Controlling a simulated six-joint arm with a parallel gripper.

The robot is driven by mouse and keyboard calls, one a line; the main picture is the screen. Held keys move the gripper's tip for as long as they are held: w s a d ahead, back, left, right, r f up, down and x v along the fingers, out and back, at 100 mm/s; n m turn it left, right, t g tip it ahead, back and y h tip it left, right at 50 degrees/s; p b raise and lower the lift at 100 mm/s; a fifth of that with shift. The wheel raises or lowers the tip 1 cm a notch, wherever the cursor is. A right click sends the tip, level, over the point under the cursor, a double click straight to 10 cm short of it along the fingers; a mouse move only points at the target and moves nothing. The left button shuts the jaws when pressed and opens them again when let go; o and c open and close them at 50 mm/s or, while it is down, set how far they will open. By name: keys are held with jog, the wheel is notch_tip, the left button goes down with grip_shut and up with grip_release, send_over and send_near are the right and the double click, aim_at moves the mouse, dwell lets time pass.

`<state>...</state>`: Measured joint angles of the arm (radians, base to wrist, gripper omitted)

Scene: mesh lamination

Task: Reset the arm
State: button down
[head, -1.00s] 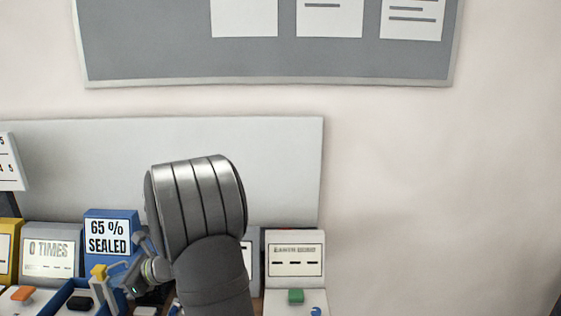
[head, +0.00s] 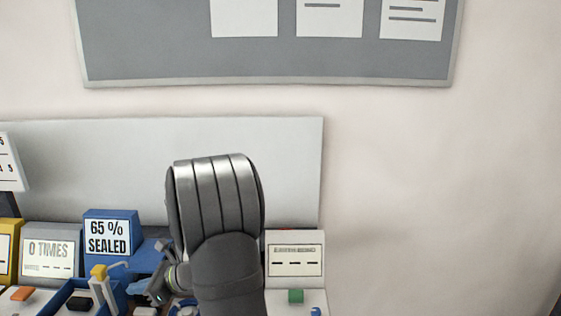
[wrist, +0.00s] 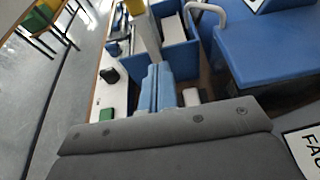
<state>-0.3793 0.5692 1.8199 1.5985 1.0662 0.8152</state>
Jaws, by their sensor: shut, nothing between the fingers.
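My gripper (head: 146,292) is low in the head view, to the left of my thick grey arm, above the crowded bench. In the wrist view my gripper's two blue-grey fingers (wrist: 158,70) lie side by side with no gap. Nothing shows between them. They point toward a blue open tray (wrist: 178,57) and a yellow-topped post (wrist: 142,28). My arm hides part of the bench behind it.
A blue "65 % SEALED" box (head: 107,233) and a grey "0 TIMES" display (head: 50,254) stand left of my arm. A white panel unit (head: 295,255) with a green button (head: 296,296) stands right. The wall area farther right is clear.

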jog(key=v, duration=0.4)
jog(key=x, duration=0.9)
jog(key=shift+s+a, duration=0.1)
jog(key=shift+a, duration=0.25)
notch_tip(320, 180, up, 4)
notch_tip(320, 180, down, 10)
jog(key=shift+f, duration=0.1)
jog(key=v, duration=0.9)
jog(key=shift+d, duration=0.4)
